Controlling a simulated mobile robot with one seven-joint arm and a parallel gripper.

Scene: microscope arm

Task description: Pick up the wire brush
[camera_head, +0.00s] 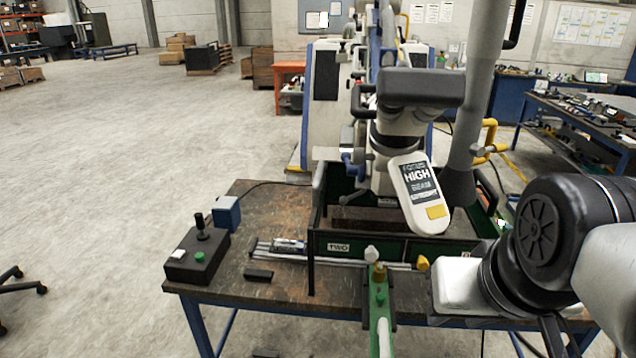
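I cannot identify the wire brush for certain. A small, slim object (289,246) in grey, white and dark tones lies on the metal rail along the bench's front side; it may be the brush, but it is too small to tell. A short black block (258,275) lies flat on the bench top just in front of it. Links of my arm fill the lower right of the view. I see no gripper fingers, so whether they are open or shut is hidden.
The worn bench (240,283) holds a black joystick box (196,262) and a blue box (227,213) at left. A green-walled machine (345,246) stands behind the rail. A white-and-grey microscope head (419,194) hangs over it. Open concrete floor lies left.

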